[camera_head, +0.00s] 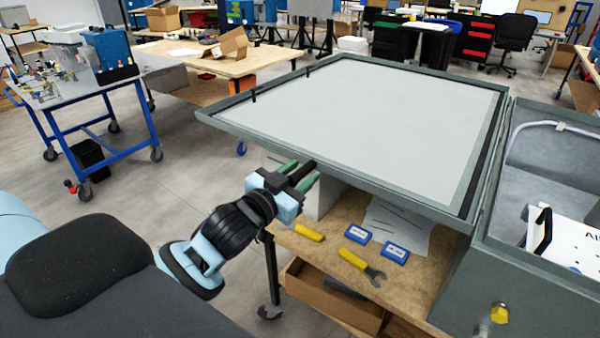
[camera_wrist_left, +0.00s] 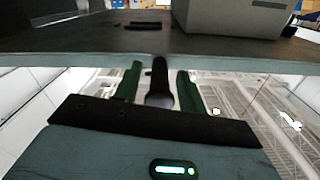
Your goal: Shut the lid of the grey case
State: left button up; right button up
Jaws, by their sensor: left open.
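The grey case (camera_head: 540,285) stands at the right of the head view, on the wooden bench. Its lid (camera_head: 400,125) is open, swung out to the left from the hinge side and lying nearly flat, with its pale inner panel facing up. My left gripper (camera_head: 302,173) is open and empty at the lid's near left edge, just below the rim; I cannot tell whether it touches. In the left wrist view, the green fingers (camera_wrist_left: 158,82) stand apart before a long dark surface with a pale edge, likely the lid. My right gripper is out of view.
On the bench (camera_head: 425,285) below the lid lie a yellow-handled wrench (camera_head: 362,266), another yellow tool (camera_head: 309,232), blue boxes (camera_head: 358,234) and a paper sheet (camera_head: 400,222). A white device (camera_head: 570,240) sits inside the case. A blue-framed cart (camera_head: 110,120) stands at left; the floor between is clear.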

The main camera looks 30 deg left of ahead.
pick_arm(q)
jog(key=shift+w, duration=0.5)
grip_shut()
